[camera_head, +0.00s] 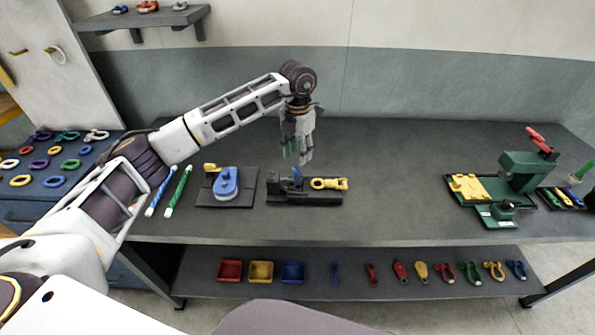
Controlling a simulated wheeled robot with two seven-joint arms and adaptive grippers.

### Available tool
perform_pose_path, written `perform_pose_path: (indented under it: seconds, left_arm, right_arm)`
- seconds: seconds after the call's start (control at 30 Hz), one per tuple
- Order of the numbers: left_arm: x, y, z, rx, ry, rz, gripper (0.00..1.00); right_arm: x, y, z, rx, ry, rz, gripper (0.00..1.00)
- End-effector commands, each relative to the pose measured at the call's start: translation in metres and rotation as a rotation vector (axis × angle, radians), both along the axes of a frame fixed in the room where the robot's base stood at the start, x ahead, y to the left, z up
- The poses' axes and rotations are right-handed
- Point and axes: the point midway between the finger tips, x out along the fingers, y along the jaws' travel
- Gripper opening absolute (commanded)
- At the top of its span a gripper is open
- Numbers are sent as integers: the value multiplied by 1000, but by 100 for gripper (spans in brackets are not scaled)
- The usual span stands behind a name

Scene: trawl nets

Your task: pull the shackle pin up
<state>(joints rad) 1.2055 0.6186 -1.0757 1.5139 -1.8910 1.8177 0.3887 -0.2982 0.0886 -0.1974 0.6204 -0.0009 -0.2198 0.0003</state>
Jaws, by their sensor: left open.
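My left gripper (298,155) points down above the bench, open with nothing between its fingers. Below it is a black fixture (305,199) with a small blue part (297,178) standing at its left and a yellow shackle-shaped piece (328,184) lying at its right. The fingertips appear just above and behind the blue part, apart from it. To the left, a blue shackle-shaped piece (226,184) sits on a dark board (246,199) with a small yellow piece (209,168). I cannot tell which part is the shackle pin. My right gripper is out of view.
Blue-and-white and green-and-white rods (178,191) lie left of the board. A green machine (525,170) with a yellow block stands at the right of the bench (400,170). The middle right is clear. A lower shelf (330,285) holds coloured bins and several shackles.

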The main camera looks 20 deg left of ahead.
Motion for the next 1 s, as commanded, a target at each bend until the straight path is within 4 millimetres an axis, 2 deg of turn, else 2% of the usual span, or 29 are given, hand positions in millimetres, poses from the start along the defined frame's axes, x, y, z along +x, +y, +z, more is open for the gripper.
perform_pose_path:
  seconds: [0.4,0.6,1.0]
  left_arm:
    - [-1,0,-55,0,2,-1,43]
    - [0,0,-76,0,1,0,43]
    - [0,0,-85,0,0,-1,43]
  right_arm:
    - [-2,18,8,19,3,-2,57]
    - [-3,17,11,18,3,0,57]
    - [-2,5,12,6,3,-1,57]
